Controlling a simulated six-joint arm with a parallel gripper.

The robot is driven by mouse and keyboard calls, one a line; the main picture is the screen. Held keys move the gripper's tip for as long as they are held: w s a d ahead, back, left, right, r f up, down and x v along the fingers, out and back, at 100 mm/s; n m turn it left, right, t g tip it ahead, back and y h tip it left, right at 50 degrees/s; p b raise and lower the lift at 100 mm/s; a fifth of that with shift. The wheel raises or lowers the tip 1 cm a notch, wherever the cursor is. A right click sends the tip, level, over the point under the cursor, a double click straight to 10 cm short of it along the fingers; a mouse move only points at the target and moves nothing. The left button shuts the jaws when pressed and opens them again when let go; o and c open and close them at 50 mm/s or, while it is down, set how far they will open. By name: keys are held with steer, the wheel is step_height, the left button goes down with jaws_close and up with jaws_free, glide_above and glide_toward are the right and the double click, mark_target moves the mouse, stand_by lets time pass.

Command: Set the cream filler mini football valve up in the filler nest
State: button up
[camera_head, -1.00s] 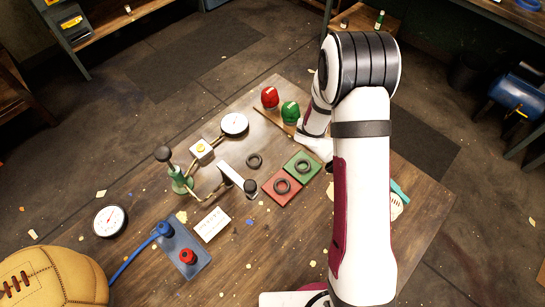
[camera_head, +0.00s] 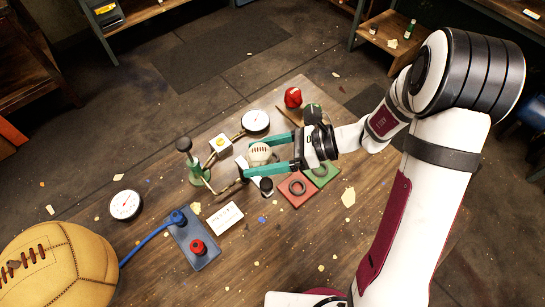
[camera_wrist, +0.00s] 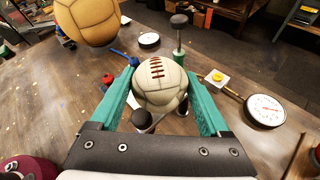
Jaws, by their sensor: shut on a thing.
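The cream mini football (camera_head: 259,154) is held between the two teal fingers of my gripper (camera_head: 265,156). In the wrist view the ball (camera_wrist: 160,92) sits between the fingers with its brown lacing on the upper far side. I cannot make out its valve. The filler has a green pump post (camera_head: 196,170) with a black knob, brass pipes, a white valve box (camera_head: 220,143) and a gauge (camera_head: 256,121). The ball is over the filler area, right of the pump post; its height is unclear. The black ring seen there earlier is hidden behind the ball and gripper.
A red mat (camera_head: 282,199) and a green mat (camera_head: 329,178) with black rings lie near the gripper. A red ball (camera_head: 293,98) is behind it. A blue box with a red knob (camera_head: 198,247), a white card (camera_head: 225,218), a loose gauge (camera_head: 125,204) and a big tan football (camera_head: 62,268) lie leftward.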

steer(key=w+d+f+m+t+h, duration=0.3)
steer(key=w+d+m+t+h, duration=0.2)
steer(key=w+d+m+t, duration=0.5)
steer(key=shift+m+t, duration=0.6)
steer(key=shift+t, duration=0.3)
steer(key=a+f, duration=0.4)
steer(key=a, duration=0.1)
steer(key=a+f, duration=0.2)
steer(key=a, duration=0.1)
steer(key=shift+w+a+f, duration=0.1)
steer(key=shift+a+f, duration=0.1)
steer(key=shift+f, duration=0.15)
step_height(320, 180, down, 4)
steer(key=shift+a+f, duration=0.15)
steer(key=o, duration=1.3)
